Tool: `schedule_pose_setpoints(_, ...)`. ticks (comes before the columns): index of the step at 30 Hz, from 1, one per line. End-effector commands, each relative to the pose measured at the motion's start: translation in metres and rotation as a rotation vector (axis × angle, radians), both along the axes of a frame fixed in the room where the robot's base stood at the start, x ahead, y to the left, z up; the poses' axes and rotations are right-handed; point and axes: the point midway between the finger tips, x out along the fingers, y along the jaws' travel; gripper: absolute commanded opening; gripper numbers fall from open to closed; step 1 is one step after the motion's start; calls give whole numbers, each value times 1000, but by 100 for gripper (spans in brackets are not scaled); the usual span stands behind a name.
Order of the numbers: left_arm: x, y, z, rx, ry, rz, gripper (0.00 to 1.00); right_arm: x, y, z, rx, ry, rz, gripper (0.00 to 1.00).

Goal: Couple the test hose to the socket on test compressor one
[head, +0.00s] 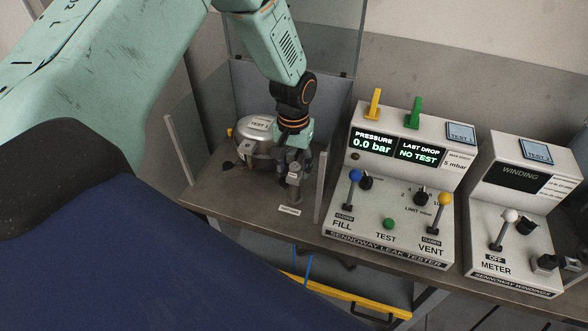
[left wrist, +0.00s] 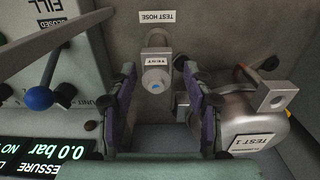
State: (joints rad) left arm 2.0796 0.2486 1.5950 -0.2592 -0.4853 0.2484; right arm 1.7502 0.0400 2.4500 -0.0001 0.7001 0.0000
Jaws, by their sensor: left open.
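The test compressor (head: 256,148), a silver rounded can labelled TEST 1, stands on the bench at the back left. It also shows at the right of the left wrist view (left wrist: 240,112), with a grey block with a round hole (left wrist: 277,96) on it. The test hose end (left wrist: 155,76), a grey upright fitting with a blue centre, stands by the TEST HOSE label (left wrist: 157,17). My left gripper (head: 297,163) is open above the fitting. In the left wrist view the fitting shows between its spread fingers (left wrist: 159,82). Contact cannot be told. My right gripper is out of view.
A leak tester (head: 385,205) with levers stands close to the right, reading 0.0 bar and NO TEST. A winding meter (head: 515,225) stands beyond it. Clear panels (head: 180,150) flank the compressor bay. A yellow rail (head: 345,296) runs below the bench.

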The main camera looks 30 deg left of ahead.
Motion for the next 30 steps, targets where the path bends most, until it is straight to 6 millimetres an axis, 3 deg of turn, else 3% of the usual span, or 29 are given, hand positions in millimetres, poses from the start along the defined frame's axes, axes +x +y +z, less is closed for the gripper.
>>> schedule_pose_setpoints(29, 0, -2, 0, 1, 0, -1, 51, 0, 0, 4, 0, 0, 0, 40)
schedule_pose_setpoints(30, 0, -2, 0, 1, 0, -1, 48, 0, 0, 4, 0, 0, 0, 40)
